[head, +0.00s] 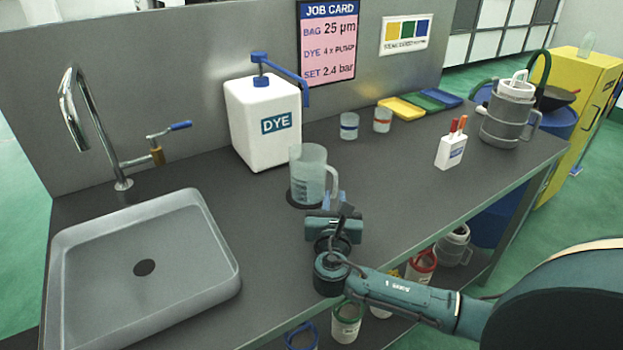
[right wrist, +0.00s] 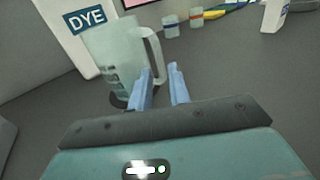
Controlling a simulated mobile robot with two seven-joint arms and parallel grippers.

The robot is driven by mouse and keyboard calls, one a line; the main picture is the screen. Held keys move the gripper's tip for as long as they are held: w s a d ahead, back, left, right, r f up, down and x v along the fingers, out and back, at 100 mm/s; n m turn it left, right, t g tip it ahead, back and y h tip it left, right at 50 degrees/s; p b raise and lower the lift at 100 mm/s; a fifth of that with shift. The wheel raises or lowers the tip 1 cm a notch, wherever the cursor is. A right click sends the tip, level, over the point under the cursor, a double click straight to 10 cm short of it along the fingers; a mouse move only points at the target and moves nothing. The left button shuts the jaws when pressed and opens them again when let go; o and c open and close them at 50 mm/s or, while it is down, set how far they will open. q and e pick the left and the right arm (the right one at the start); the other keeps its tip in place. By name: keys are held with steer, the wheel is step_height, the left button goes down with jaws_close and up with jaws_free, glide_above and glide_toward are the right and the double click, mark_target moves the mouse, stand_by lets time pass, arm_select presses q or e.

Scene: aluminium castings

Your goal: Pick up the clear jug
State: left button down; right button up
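The clear jug (head: 307,172) stands upright on a dark round pad (head: 292,199) on the counter, in front of the white DYE container. Its handle faces right, toward my right gripper. In the right wrist view the jug (right wrist: 112,62) stands ahead and to the left, and its handle (right wrist: 155,52) reaches down near the fingertips. My right gripper (head: 335,199) is open, with its blue fingers (right wrist: 160,72) apart. The lower handle appears in line with the gap between them; I cannot tell whether they touch it. My left gripper is not in view.
The DYE container (head: 262,118) with a blue pump stands behind the jug. A sink (head: 110,275) lies at left. Two small beakers, one blue-banded (head: 349,126) and one red-banded (head: 382,121), stand behind right. A marker holder (head: 451,150) and a grey jug (head: 507,120) stand farther right.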

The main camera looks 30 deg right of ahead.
mark_target(335, 188)
steer(key=x, duration=0.5)
steer(key=shift+r, duration=0.2)
steer(key=shift+c, duration=0.4)
jaws_close()
